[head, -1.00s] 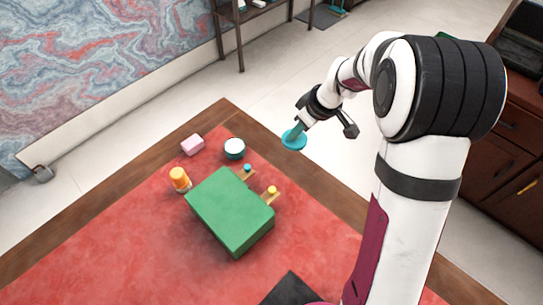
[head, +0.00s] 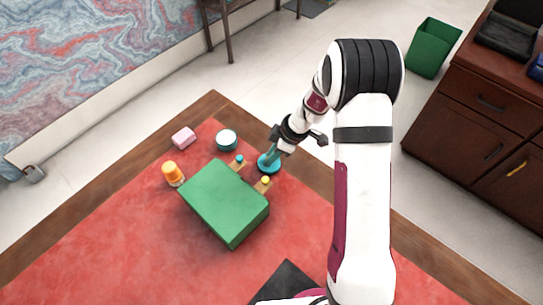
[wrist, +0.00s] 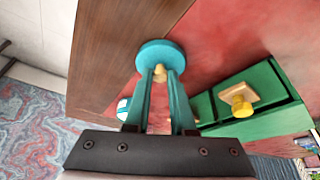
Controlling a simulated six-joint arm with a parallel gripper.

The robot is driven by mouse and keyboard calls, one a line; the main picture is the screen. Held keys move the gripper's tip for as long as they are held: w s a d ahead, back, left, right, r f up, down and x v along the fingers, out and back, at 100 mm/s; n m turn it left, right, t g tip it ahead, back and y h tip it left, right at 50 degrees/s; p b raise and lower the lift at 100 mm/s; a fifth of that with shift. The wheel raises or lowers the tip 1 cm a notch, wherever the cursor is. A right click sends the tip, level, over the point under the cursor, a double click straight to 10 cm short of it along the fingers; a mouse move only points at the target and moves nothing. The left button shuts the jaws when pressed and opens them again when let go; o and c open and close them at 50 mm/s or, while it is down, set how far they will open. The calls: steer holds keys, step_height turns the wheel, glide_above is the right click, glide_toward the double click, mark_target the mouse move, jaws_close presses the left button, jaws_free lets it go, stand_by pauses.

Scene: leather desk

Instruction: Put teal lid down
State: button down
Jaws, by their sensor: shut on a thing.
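The teal lid (head: 268,163) is a round disc with a small yellowish knob, seen in the wrist view (wrist: 160,55). My gripper (head: 275,152) is shut on that knob; its two teal fingers (wrist: 160,78) meet around it in the wrist view. In the head view the lid is close to the right of the green box, near the mat's far right edge. I cannot tell whether the lid touches the desk. A teal pot with a white top (head: 227,140) stands on the red mat to the lid's left.
The green box (head: 224,202) has two small drawers, one with a teal knob (head: 239,159) and one with a yellow knob (head: 265,181). An orange-topped bottle (head: 173,173) and a pink block (head: 184,138) stand left. The red mat (head: 120,240) is clear at front left.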

steer(key=shift+f, duration=0.45)
steer(key=c, duration=0.8)
jaws_free()
steer(key=shift+f, duration=0.1)
steer(key=shift+o, duration=0.2)
steer(key=v, duration=1.1)
steer(key=s+a+r+m+h, duration=0.1)
steer(key=s+a+r+m, duration=0.1)
steer(key=s+r+m, duration=1)
steer(key=s+m+g+h, duration=0.1)
steer(key=s+m, duration=0.7)
steer(key=s, duration=0.8)
steer(key=shift+s+d+f+m+h, duration=0.2)
steer(key=shift+d+f+m+h, duration=0.1)
steer(key=shift+d+f, duration=0.2)
